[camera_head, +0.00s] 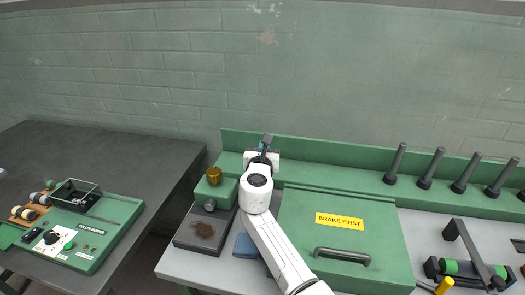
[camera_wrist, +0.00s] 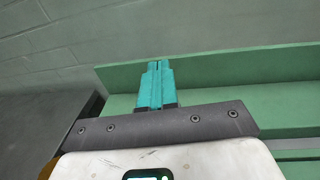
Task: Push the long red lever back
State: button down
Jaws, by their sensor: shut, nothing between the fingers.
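I see no long red lever in either view; my arm may hide part of the bench behind it. My gripper (camera_head: 265,143) is at the back left of the green machine, near its raised back edge. In the wrist view its teal fingers (camera_wrist: 157,68) are shut together with nothing between them. They point toward the green back rail (camera_wrist: 225,68). I cannot tell whether they touch it.
A green cover (camera_head: 300,245) with a yellow "BRAKE FIRST" label and a dark handle lies right of my arm. A brass knob (camera_head: 214,175) on a green block stands left. Several dark pegs (camera_head: 428,168) stand at the back right. A dark table (camera_head: 110,155) is left.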

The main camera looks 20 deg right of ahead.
jog(key=shift+w+d+f, duration=0.25)
jog(key=shift+w+d, duration=0.15)
jog(key=shift+w, duration=0.1)
jog(key=shift+w+d+f, duration=0.25)
jog(key=shift+w+d, duration=0.15)
jog(key=shift+w, duration=0.1)
jog(key=s+a+r+p, duration=0.4)
jog(key=s+r, duration=0.4)
jog(key=r, duration=0.3)
jog(key=shift+p, duration=0.8)
